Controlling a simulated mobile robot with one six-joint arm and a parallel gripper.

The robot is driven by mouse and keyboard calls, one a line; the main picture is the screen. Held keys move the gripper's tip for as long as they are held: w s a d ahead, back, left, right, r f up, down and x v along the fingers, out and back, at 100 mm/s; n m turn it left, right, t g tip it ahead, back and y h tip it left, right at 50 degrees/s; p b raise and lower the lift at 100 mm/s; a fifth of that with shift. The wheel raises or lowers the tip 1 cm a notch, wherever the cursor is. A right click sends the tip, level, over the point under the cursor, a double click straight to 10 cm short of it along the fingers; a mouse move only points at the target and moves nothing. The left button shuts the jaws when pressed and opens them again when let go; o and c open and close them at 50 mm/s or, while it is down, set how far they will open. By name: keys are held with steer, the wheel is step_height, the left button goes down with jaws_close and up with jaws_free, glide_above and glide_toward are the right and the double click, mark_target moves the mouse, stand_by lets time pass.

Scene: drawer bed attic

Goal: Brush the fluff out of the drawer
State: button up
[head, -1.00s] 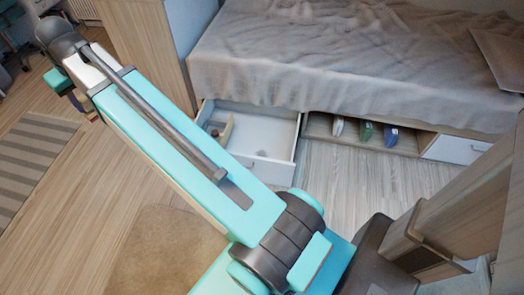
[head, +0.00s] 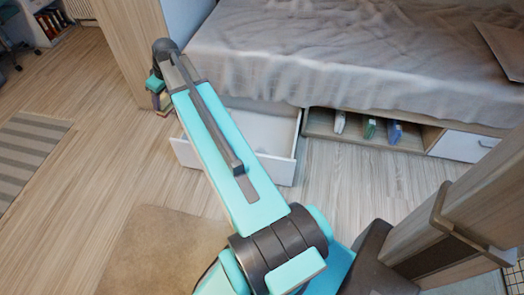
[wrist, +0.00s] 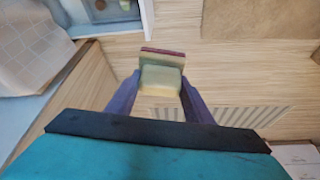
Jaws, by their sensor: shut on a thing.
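The open white drawer (head: 281,168) sticks out from under the bed in the head view. My arm crosses it and hides its left inside. Its corner (wrist: 147,18) shows at the top left of the wrist view, with a pale curved thing and a small grey patch inside, which I cannot name surely. My gripper (wrist: 160,88) is shut on a pale yellow-green block with a dark red edge (wrist: 161,76). I cannot tell whether it is a brush. In the head view, my gripper (head: 158,95) is above the floor, left of the drawer.
The bed (head: 300,55) with a grey cover stands above the drawer. An open shelf (head: 345,138) right of it holds several small items. A wooden panel (head: 125,45) stands behind my gripper. A striped rug (head: 25,150) lies at left.

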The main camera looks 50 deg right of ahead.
steer(key=s+d+f+b, duration=0.4)
steer(key=s+d+f, duration=0.3)
steer(key=d+f, duration=0.3)
steer(key=s+d+f+n+b, duration=0.1)
steer(key=s+d+f+b, duration=0.4)
steer(key=f, duration=1.4)
steer(key=s+d+f+n+b, duration=0.1)
steer(key=s+d+f+b, duration=0.3)
steer(key=s+d+f, duration=0.7)
steer(key=d+f, duration=0.4)
steer(key=d, duration=0.1)
steer(key=shift+y, duration=0.4)
steer(key=shift+s+f, duration=0.1)
steer(key=shift+f, duration=0.05)
